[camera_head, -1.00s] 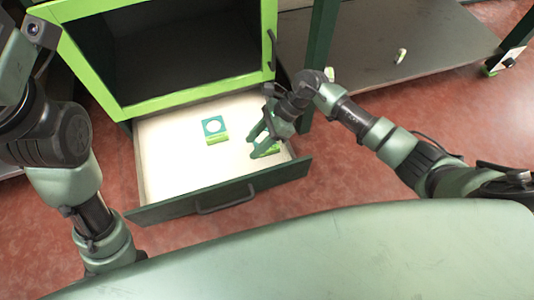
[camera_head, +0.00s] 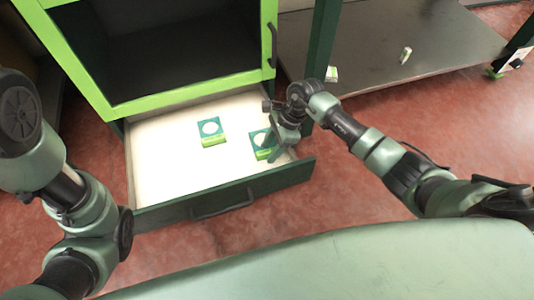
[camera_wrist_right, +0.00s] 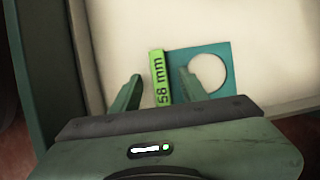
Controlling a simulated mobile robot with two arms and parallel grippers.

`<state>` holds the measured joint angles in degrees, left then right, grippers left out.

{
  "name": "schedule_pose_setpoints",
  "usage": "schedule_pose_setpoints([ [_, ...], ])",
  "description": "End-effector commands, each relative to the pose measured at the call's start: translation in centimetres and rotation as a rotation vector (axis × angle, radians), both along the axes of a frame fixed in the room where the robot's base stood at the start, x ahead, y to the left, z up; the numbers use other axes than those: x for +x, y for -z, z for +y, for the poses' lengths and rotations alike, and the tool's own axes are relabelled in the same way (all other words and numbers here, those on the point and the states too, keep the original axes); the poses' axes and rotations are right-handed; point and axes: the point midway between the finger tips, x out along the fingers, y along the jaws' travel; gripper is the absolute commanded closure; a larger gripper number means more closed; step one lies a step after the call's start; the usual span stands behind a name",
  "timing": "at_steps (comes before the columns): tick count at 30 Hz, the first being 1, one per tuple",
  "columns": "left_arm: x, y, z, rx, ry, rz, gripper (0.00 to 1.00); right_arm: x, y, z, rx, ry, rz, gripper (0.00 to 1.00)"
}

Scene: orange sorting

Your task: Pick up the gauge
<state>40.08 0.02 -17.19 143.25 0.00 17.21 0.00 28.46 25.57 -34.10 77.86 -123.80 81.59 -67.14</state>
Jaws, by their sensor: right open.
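Two teal gauges with bright green labelled edges and a round hole lie in the open drawer (camera_head: 160,185). One gauge (camera_head: 213,128) lies near the drawer's middle. The other gauge (camera_head: 257,140) lies at the right, partly hidden by my right gripper (camera_head: 274,147). In the right wrist view, this gripper (camera_wrist_right: 158,90) is open, its fingers on either side of the bright green edge of a gauge (camera_wrist_right: 218,52) marked "58 mm" or similar. The right finger overlaps the plate beside the hole; I cannot tell whether it touches. My left gripper is out of view.
The green cabinet frame (camera_head: 190,92) rises behind the drawer. A dark low shelf (camera_head: 450,45) at the right carries small white-green objects (camera_head: 405,56).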

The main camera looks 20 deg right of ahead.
Motion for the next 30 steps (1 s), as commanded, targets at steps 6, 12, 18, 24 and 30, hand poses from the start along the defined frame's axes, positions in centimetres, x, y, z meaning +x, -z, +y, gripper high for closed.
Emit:
schedule_pose_setpoints([
  [6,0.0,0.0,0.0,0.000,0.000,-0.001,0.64,0.0,0.1,0.0,-0.001,0.000,-0.001,0.56],
  [12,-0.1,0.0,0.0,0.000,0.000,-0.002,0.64,0.0,0.1,0.0,0.000,0.000,-0.001,1.00],
  [18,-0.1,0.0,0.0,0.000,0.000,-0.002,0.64,0.0,0.1,0.0,0.000,0.000,-0.001,1.00],
  [24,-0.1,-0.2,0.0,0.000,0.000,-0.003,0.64,0.1,-0.4,0.0,0.000,0.001,-0.002,1.00],
  [30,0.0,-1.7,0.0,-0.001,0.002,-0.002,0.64,0.1,-2.7,0.0,0.000,0.001,-0.004,1.00],
])
